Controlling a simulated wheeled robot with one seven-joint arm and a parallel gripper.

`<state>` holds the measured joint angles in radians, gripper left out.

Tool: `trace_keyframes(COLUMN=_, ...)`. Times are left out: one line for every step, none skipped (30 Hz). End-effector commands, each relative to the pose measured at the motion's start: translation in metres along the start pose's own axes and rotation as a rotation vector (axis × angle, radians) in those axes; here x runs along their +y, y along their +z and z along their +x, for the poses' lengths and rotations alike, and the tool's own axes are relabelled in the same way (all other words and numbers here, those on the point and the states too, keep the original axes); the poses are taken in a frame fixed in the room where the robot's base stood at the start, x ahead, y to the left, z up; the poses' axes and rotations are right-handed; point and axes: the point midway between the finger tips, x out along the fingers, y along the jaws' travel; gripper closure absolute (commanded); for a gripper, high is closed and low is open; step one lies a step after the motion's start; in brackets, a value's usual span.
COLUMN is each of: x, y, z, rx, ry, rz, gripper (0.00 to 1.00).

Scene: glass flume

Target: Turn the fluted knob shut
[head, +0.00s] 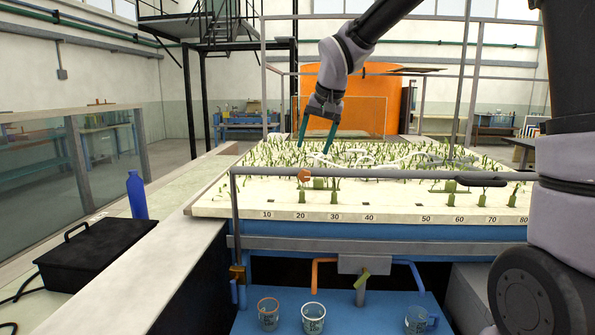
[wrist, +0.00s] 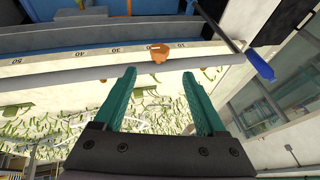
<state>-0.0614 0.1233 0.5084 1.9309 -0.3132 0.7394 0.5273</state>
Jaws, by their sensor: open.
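The orange knob (head: 304,175), which looks like the fluted knob, sits on the grey horizontal pipe (head: 400,174) along the front of the planted bed. In the wrist view the knob (wrist: 159,53) shows just beyond my fingertips and roughly centred between them. My gripper (head: 316,147) has two teal fingers pointing down over the bed, behind the pipe in the head view. In the wrist view my gripper (wrist: 159,73) is open with nothing between its fingers. I cannot tell the exact gap to the knob, and its fluting is too small to make out.
The bed's front edge (head: 380,212) carries a number scale, with many green shoots behind it. A grey upright pipe (head: 235,215) stands at its left. A blue bottle (head: 137,195) and black box (head: 95,256) are at left. Several cups (head: 313,318) stand below.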

Motion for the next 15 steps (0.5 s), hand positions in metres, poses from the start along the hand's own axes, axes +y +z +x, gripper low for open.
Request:
trace_keyframes(x=0.000, y=0.001, z=0.006, rx=-0.004, ry=0.001, rz=0.000, gripper=0.27)
trace_keyframes(x=0.000, y=0.001, z=0.010, rx=-0.004, ry=0.001, rz=0.001, gripper=0.27)
trace_keyframes(x=0.000, y=0.001, z=0.016, rx=-0.004, ry=0.001, rz=-0.001, gripper=0.27)
trace_keyframes(x=0.001, y=0.002, z=0.021, rx=-0.006, ry=0.001, rz=0.000, gripper=0.27)
trace_keyframes(x=0.000, y=0.002, z=0.027, rx=-0.005, ry=0.001, rz=-0.001, gripper=0.27)
trace_keyframes(x=0.001, y=0.002, z=0.035, rx=-0.006, ry=0.001, rz=0.000, gripper=0.27)
trace_keyframes(x=0.001, y=0.002, z=0.041, rx=-0.006, ry=0.001, rz=-0.001, gripper=0.27)
trace_keyframes(x=0.001, y=0.002, z=0.047, rx=-0.005, ry=0.001, rz=-0.001, gripper=0.27)
trace_keyframes(x=0.001, y=0.002, z=0.055, rx=-0.006, ry=0.001, rz=-0.001, gripper=0.27)
trace_keyframes(x=0.000, y=0.002, z=0.060, rx=-0.005, ry=0.001, rz=-0.001, gripper=0.27)
trace_keyframes(x=0.000, y=0.002, z=0.066, rx=-0.005, ry=0.001, rz=-0.002, gripper=0.27)
trace_keyframes(x=0.000, y=0.002, z=0.073, rx=-0.005, ry=0.001, rz=0.000, gripper=0.27)
trace_keyframes(x=0.001, y=0.002, z=0.077, rx=-0.004, ry=0.001, rz=-0.002, gripper=0.27)
trace_keyframes(x=0.001, y=0.002, z=0.082, rx=-0.004, ry=0.001, rz=0.000, gripper=0.27)
trace_keyframes(x=0.001, y=0.001, z=0.087, rx=-0.003, ry=0.001, rz=0.001, gripper=0.27)
